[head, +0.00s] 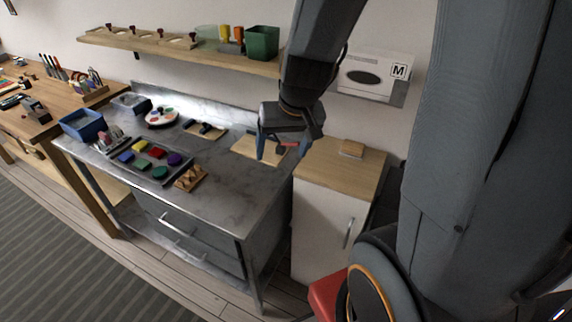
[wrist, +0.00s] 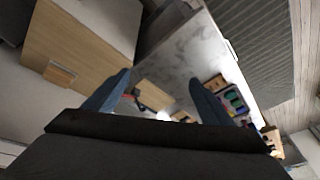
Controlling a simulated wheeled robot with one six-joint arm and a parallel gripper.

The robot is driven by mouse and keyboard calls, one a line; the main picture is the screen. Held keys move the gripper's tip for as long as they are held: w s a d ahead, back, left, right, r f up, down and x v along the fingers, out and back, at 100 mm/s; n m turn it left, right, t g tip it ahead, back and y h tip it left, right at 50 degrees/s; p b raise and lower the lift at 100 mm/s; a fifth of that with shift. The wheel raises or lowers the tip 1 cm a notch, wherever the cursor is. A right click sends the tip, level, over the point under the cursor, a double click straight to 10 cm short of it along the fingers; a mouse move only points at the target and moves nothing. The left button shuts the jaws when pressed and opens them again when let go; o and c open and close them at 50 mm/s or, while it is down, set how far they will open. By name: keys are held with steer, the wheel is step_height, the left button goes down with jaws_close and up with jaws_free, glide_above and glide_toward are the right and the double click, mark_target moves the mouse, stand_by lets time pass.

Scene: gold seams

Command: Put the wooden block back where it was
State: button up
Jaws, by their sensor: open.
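The wooden block (head: 352,149) is a small light-brown block lying on the wooden top of the white cabinet (head: 328,212), near the wall. In the wrist view, the block (wrist: 59,74) lies at the left on the same wooden top, outside the fingers. My gripper (head: 286,150) is open and empty, above the right end of the steel table, left of the block and apart from it. In the wrist view, my gripper's fingers (wrist: 158,82) are spread, with the steel table between them.
A pale wooden board (head: 243,146) lies on the steel table (head: 225,202) below my gripper, with a red item on it. A dark tray (head: 127,167) of coloured pieces, a palette (head: 162,118) and a blue bin (head: 82,126) stand further left. A wall shelf (head: 150,44) runs above.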

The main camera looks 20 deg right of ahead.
steer(key=s+a+n+g, duration=0.1)
steer(key=s+a+n, duration=0.1)
steer(key=s, duration=0.4)
steer(key=shift+s+a+g, duration=0.2)
steer(key=shift+s+g, duration=0.05)
steer(key=shift+g, duration=0.15)
steer(key=shift+r, duration=0.1)
step_height(320, 180, down, 7)
steer(key=b, duration=0.6)
steer(key=shift+r+g, duration=0.2)
steer(key=shift+g, duration=0.2)
